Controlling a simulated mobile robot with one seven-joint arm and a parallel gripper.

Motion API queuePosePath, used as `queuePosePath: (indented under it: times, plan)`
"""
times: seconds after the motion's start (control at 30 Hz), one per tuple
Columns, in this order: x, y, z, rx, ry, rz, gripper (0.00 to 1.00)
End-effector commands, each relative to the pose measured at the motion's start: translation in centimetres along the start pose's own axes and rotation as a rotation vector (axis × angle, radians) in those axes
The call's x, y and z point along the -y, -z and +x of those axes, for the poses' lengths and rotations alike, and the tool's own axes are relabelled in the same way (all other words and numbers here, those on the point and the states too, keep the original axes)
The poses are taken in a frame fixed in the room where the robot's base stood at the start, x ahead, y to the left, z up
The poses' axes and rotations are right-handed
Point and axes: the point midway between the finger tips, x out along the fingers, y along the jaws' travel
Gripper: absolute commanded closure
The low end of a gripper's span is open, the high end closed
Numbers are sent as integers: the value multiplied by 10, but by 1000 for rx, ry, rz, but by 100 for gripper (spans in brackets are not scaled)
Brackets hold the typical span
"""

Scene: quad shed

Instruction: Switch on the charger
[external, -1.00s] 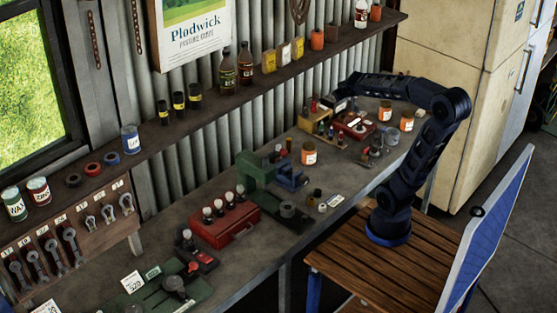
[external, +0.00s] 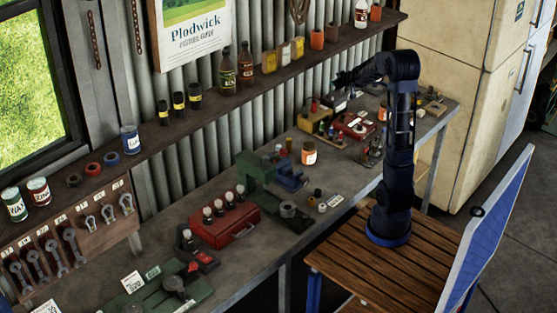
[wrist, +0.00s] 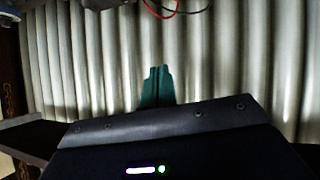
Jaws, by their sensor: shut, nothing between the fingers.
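I cannot tell for sure which thing is the charger. Several small boxes stand at the far end of the bench: a yellow one (external: 314,117), a grey one (external: 336,101) and a red one with a pale front (external: 353,124). My gripper (external: 341,79) is above these boxes, close to the corrugated wall. In the wrist view my gripper's teal fingers (wrist: 158,72) are shut and empty, with the wall behind them. A red lead (wrist: 158,10) and a dark lead (wrist: 192,10) show at that view's top edge; their box is cut off. No switch is readable.
The shelf (external: 215,110) with bottles and jars runs along the wall behind my gripper. A cream fridge (external: 440,75) stands at the right.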

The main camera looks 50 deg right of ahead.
Motion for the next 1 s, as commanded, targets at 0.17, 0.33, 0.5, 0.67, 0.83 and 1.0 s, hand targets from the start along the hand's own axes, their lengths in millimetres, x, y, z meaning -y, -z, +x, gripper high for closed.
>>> queuePosePath:
  times: [0.17, 0.33, 0.5, 0.67, 0.83, 1.0]
  plan:
    - [-19, -29, 30, 21, 93, 17, 100]
    - [-29, -51, 47, 43, 168, 34, 100]
    - [-33, -62, 54, 55, 206, 43, 100]
    - [-33, -65, 55, 58, 214, 45, 100]
    - [-33, -64, 55, 58, 213, 45, 100]
    - [-32, -65, 59, 59, 213, 45, 100]
